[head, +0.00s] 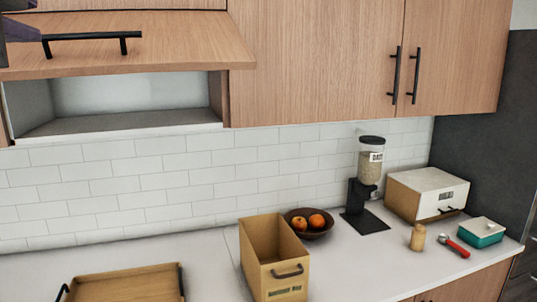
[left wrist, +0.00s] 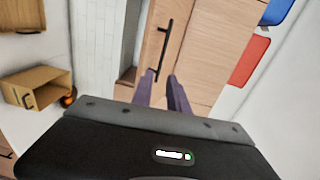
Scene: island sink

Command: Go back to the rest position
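My left gripper (head: 22,32) shows only in part at the top left corner of the head view, close to the left end of a black bar handle (head: 92,38). That handle is on a raised, flap-style wooden cabinet door (head: 150,52). In the left wrist view my left gripper (left wrist: 160,82) has its two dark purple fingers apart, with wood panel visible between them. The handle (left wrist: 161,48) lies just beyond the fingertips; I cannot tell whether they touch it. My right gripper is in neither view.
Below the flap is an open cabinet compartment (head: 130,122). The counter holds a wooden tray (head: 125,284), a tall wooden box (head: 280,272), a fruit bowl (head: 325,232), a dispenser (head: 362,190), a bread box (head: 425,190) and a teal dish (head: 481,236). Closed cabinet doors (head: 320,60) are at right.

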